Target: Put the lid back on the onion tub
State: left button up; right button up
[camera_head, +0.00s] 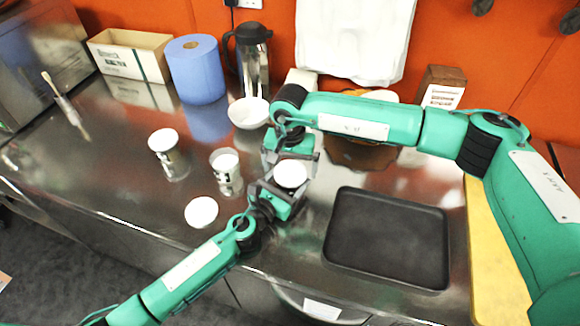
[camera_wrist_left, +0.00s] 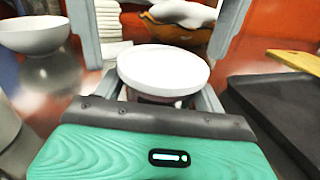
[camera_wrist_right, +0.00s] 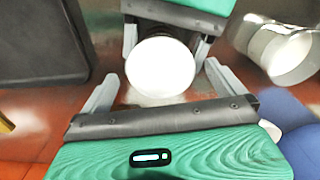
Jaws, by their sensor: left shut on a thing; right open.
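My left gripper (camera_head: 278,190) is shut on a small tub with a round white top (camera_head: 290,174). The white top also shows in the left wrist view (camera_wrist_left: 163,70), over a darker body mostly hidden below it, and in the right wrist view (camera_wrist_right: 160,66). My right gripper (camera_wrist_right: 162,88) is open, its fingers apart on either side of that white top, with nothing gripped. A loose white lid (camera_head: 201,212) lies flat on the counter to the left. Two more tubs (camera_head: 168,160) (camera_head: 227,176) stand behind it; I cannot read their labels.
A black tray (camera_head: 388,238) lies to the right, beside a yellow board (camera_head: 490,260). A white bowl (camera_head: 248,112), a flask (camera_head: 253,60), a blue paper roll (camera_head: 195,70) and a box (camera_head: 128,55) stand at the back. The counter around the loose lid is clear.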

notch_tip(320, 180, up, 11)
jog(key=shift+r, duration=0.15)
pick_arm(q)
jog(key=o, duration=1.5)
jog(key=b+v, duration=0.2)
jog(key=v, duration=1)
jog(key=shift+f, duration=0.15)
jog(key=shift+b+v, duration=0.35)
jog(key=shift+v, duration=0.55)
pick_arm(e)
notch_tip(320, 180, down, 3)
jog(key=shift+r, duration=0.1)
